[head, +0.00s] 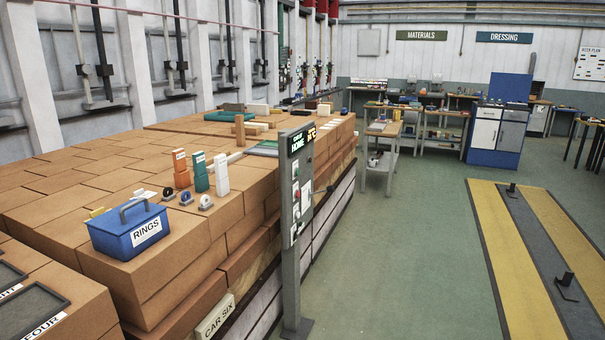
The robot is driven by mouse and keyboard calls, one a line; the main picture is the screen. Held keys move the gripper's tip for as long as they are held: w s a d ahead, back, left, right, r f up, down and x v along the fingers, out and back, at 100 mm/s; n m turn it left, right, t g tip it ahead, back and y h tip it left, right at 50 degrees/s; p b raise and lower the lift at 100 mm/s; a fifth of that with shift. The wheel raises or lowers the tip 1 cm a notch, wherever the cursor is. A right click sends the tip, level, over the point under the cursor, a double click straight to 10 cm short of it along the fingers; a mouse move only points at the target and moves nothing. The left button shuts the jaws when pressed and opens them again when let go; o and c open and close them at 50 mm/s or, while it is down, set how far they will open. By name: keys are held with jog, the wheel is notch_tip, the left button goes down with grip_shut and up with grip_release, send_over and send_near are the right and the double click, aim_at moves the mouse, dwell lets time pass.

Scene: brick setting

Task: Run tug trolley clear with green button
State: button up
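A grey control post (291,275) stands on the floor at the centre, close beside the long brick stack. Its upper panel (304,190) carries a dark sign reading HOME and several small controls and labels. The controls are too small for me to tell surely which is the green button. No thing in view is clearly marked as the tug trolley. A plate reading CAR SIX (215,316) is on the side of the brick-loaded car at the lower left. My gripper is not in view.
A blue RINGS box (130,231) and small upright blocks (201,172) sit on the bricks. Open green floor (400,255) lies right of the post. A yellow-and-grey floor track (535,250) with black hooks is farther right.

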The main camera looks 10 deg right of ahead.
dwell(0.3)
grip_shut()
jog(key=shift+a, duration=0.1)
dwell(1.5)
